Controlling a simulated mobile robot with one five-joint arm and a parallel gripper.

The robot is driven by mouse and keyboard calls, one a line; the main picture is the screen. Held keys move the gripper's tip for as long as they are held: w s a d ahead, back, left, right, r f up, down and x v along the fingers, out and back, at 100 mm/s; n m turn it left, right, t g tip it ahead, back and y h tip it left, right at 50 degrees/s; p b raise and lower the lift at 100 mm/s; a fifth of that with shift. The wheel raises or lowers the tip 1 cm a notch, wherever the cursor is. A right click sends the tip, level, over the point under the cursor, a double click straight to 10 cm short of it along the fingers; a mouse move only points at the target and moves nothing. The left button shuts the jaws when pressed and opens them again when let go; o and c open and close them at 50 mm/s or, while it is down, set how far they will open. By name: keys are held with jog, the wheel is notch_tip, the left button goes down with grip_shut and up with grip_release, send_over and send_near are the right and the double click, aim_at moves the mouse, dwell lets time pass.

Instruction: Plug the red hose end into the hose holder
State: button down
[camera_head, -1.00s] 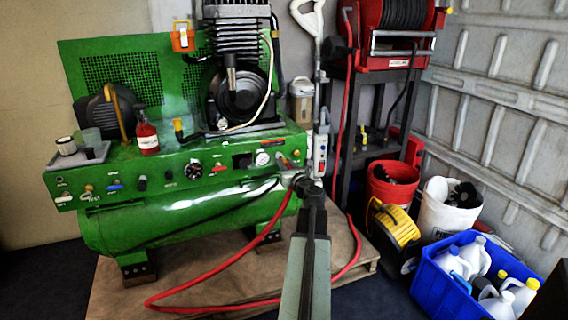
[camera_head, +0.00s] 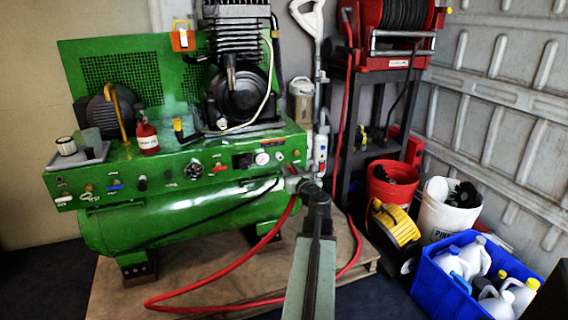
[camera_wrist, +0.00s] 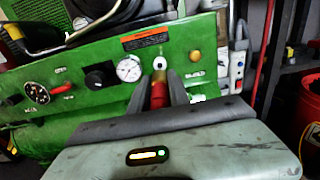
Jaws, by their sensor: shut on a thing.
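My gripper (camera_head: 297,186) is in front of the right end of the green compressor's panel. In the wrist view its two dark fingers (camera_wrist: 163,92) are shut on the red hose end (camera_wrist: 159,97), which points toward the panel. The hose holder, a pale ring with a dark hole (camera_wrist: 160,63), shows just above the hose end in that view, between the gauge and a yellow-orange knob. It is small in the head view (camera_head: 279,156). The hose end appears apart from it; the exact gap is unclear. The red hose loops down onto the wooden pallet.
A round gauge (camera_wrist: 129,68) and a black knob (camera_wrist: 100,76) sit left of the holder. A grey power strip (camera_wrist: 237,68) stands to the right. A red bucket (camera_head: 391,186), a yellow reel (camera_head: 396,224) and a blue crate (camera_head: 437,284) stand on the floor at right.

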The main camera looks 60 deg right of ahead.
aim_at(289, 165)
notch_tip(289, 165, up, 5)
jog(key=p, duration=0.5)
jog(key=shift+f, duration=0.25)
